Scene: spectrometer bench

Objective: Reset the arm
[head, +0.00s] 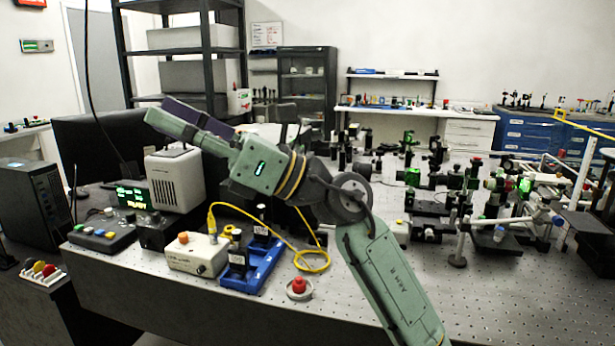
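My arm rises from the lower right of the head view, bends over the bench and points to the upper left. My gripper (172,118) is at its far end, above the grey instrument box (175,182) and in front of the dark monitor (92,148) in the picture. A dark flat piece lies along this end; I cannot tell whether it is part of the gripper or something held. The fingertips are not clear, so open or shut does not show. The arm appears raised above the bench top (400,285).
A blue rack (266,268) with dark-topped holders, a beige box (190,261) with a yellow cable (284,246) and a red button (299,286) stand left of my arm. Several optical mounts (487,233) crowd the right. The front bench edge is mostly clear.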

